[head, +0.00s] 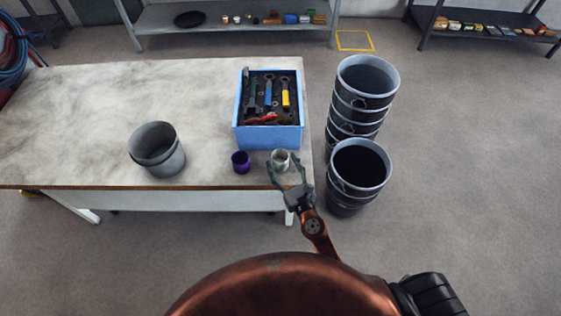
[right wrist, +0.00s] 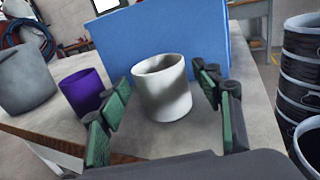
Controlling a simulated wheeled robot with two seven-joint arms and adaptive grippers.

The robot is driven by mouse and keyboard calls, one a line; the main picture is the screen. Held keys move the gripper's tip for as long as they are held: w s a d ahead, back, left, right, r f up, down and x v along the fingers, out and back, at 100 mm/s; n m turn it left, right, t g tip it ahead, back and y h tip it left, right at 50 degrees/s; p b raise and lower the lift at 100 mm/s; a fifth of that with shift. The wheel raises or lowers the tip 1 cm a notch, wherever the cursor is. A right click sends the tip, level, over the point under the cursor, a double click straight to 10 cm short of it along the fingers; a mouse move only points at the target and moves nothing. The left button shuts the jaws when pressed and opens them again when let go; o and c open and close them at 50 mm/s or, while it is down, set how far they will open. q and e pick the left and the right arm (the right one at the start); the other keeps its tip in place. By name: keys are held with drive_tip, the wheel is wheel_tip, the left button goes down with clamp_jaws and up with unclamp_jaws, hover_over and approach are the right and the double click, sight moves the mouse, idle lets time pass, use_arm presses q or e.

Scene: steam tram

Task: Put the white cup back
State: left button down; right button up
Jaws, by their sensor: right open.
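The white cup (head: 280,159) stands upright on the worktable near its front right corner, in front of the blue toolbox. My right gripper (head: 279,170) reaches in from the table's front edge with its fingers open around the cup. In the right wrist view the white cup (right wrist: 162,88) stands between the open green-padded fingers (right wrist: 166,115), with a visible gap on each side. A purple cup (head: 241,162) stands just left of it; it also shows in the right wrist view (right wrist: 84,92). My left gripper is not in view.
The blue toolbox (head: 268,143) with several tools stands right behind the cups. A grey bucket (head: 157,152) stands further left on the worktable (head: 80,110). Stacked black buckets (head: 358,180) stand on the floor right of the table. Much of the table's left side is clear.

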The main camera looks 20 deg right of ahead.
drive_tip(key=s+d+b, duration=0.1)
drive_tip(key=s, duration=0.9)
drive_tip(key=shift+s+b, duration=0.4)
drive_tip(key=shift+d, duration=0.1)
